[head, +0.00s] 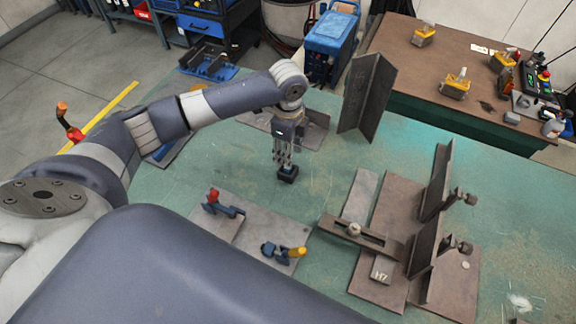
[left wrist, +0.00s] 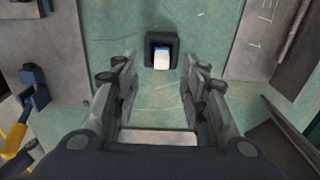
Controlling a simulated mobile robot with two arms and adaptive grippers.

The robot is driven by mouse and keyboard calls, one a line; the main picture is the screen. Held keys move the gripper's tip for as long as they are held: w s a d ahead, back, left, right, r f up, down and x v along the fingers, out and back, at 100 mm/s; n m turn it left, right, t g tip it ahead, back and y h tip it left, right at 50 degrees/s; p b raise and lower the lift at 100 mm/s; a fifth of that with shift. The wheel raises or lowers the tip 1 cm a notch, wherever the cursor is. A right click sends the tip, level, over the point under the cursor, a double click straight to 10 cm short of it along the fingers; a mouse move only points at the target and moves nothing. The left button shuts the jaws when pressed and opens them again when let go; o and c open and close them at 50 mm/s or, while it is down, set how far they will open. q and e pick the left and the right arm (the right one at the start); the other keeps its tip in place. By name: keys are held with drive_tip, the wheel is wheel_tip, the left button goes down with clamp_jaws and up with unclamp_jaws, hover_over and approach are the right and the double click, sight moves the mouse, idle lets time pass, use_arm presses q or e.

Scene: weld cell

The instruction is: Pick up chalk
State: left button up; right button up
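A white piece with a blue end, probably the chalk (left wrist: 161,60), sits in a small black holder (left wrist: 149,48) on the green table. The holder also shows in the head view (head: 288,174), where the chalk itself cannot be made out. My left gripper (head: 285,158) points down at the holder. In the left wrist view its fingers (left wrist: 159,66) are apart, one on each side of the chalk's line, with nothing between them. Whether the fingertips reach down to the chalk is hard to tell. My right gripper is not in view.
A steel fixture with upright plates (head: 431,215) stands right of the holder. A plate with clamps (head: 262,242) lies in front, and an angled steel piece (head: 367,95) stands behind. A brown bench (head: 420,65) is at the back right. Green table around the holder is clear.

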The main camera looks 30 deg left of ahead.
use_arm(q)
drive_tip(key=shift+w+a+f+p, duration=0.1)
drive_tip(key=shift+f+p, duration=0.2)
drive_tip(key=shift+f, duration=1.55)
clamp_jaws()
